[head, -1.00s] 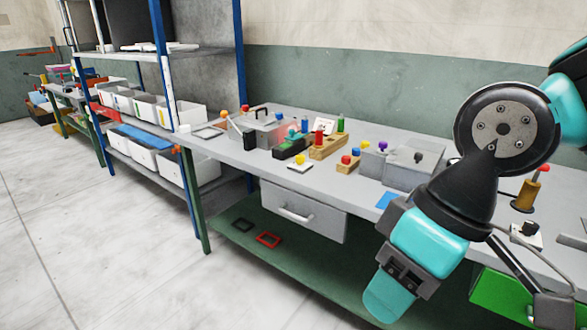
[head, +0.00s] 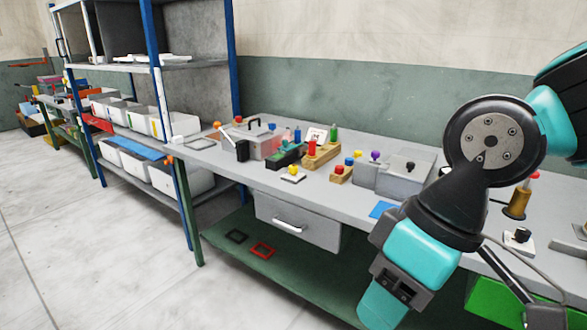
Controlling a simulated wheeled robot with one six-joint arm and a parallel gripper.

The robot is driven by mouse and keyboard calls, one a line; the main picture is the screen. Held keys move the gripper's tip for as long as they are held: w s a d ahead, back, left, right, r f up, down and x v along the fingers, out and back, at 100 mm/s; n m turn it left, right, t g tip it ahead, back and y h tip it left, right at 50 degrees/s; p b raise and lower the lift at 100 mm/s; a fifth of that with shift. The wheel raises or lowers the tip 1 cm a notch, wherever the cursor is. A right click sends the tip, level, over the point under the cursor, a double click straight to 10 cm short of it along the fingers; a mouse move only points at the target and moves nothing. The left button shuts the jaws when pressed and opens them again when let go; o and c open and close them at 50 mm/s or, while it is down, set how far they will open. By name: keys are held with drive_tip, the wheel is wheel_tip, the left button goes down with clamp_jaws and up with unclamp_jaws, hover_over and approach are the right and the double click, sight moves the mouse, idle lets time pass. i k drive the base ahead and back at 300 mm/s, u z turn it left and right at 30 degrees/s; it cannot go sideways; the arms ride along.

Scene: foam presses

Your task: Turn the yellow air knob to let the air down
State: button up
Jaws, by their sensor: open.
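Two small yellow knobs show on the grey bench (head: 225,160). One yellow knob (head: 293,169) stands on a white square plate (head: 292,178) near the front edge. The other yellow knob (head: 358,154) sits to its right, by a grey box (head: 366,176). I cannot tell from the picture which one is the air knob. My arm (head: 425,250) stands in front of the bench's right part, to the right of both knobs and clear of them.
Wooden blocks with coloured knobs (head: 320,155), a lidded grey case (head: 408,173) and a red-topped brown post (head: 519,198) stand on the bench. A black knob (head: 521,235) is at right. A drawer (head: 298,222) hangs below. Blue-post shelving (head: 155,60) stands left; floor (head: 90,240) is clear.

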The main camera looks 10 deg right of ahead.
sight(292, 169)
drive_tip(key=k, duration=0.55)
drive_tip(key=u, duration=0.75)
drive_tip(key=i, duration=1.3)
drive_tip(key=z, duration=0.15)
drive_tip(key=i, duration=0.75)
drive_tip(key=z, duration=0.95)
drive_tip(key=i, duration=0.3)
drive_tip(key=u, duration=0.35)
drive_tip(key=k, duration=1.3)
drive_tip(key=i, duration=0.5)
drive_tip(key=z, duration=0.35)
